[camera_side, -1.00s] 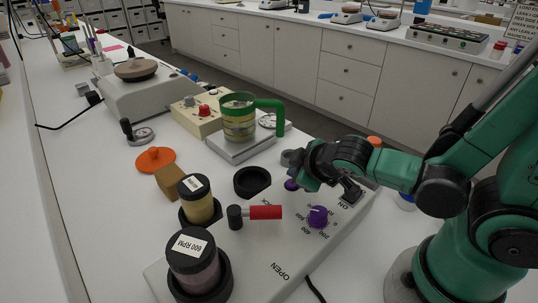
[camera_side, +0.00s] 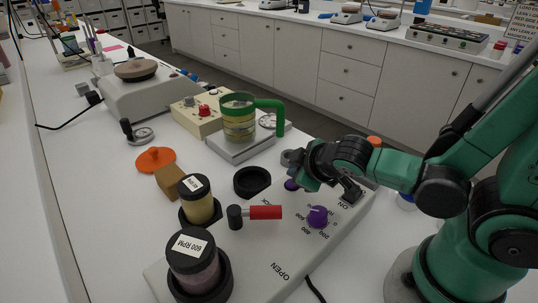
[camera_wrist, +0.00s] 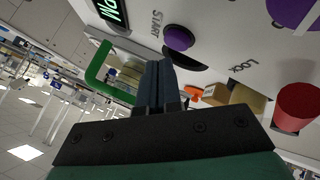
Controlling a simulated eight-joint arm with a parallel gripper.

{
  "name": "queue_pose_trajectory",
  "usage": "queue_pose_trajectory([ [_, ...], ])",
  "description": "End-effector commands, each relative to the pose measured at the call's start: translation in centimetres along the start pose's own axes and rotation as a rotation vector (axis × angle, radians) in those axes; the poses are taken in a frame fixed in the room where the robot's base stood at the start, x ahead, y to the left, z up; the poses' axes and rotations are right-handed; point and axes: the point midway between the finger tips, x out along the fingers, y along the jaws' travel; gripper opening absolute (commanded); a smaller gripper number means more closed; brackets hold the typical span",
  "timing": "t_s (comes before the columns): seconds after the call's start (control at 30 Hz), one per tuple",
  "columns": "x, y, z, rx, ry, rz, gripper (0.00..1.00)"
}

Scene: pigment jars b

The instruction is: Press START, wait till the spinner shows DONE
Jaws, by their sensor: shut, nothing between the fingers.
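The white spinner base (camera_side: 255,262) carries jars and controls. Its purple START button (camera_wrist: 178,38) shows in the wrist view beside the START label; part of it also shows in the side view (camera_side: 292,184). A lit green display (camera_wrist: 110,9) is cut off by the wrist view's top edge; I cannot read its whole word. My gripper (camera_wrist: 155,64) is shut and empty, its tips close to the button. I cannot tell whether they touch it. In the side view my gripper (camera_side: 300,174) hangs over the base's far end and hides part of the display area.
A jar labelled 600 RPM (camera_side: 195,270) and a yellow jar (camera_side: 199,208) stand in holders at the left. An empty black holder (camera_side: 252,181), a red-handled lever (camera_side: 264,212) and a purple knob (camera_side: 318,217) are near. A green-handled sieve cup (camera_side: 239,120) stands behind.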

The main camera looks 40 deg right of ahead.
Motion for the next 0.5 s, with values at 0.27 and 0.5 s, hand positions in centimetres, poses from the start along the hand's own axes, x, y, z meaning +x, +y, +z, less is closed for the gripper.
queue_pose_trajectory([
  [0.27, -0.02, 0.01, -0.01, 0.0, 0.0, 0.0, 0.0],
  [0.5, -0.9, 0.68, -0.71, 0.0, 0.0, 0.0, 0.0],
])
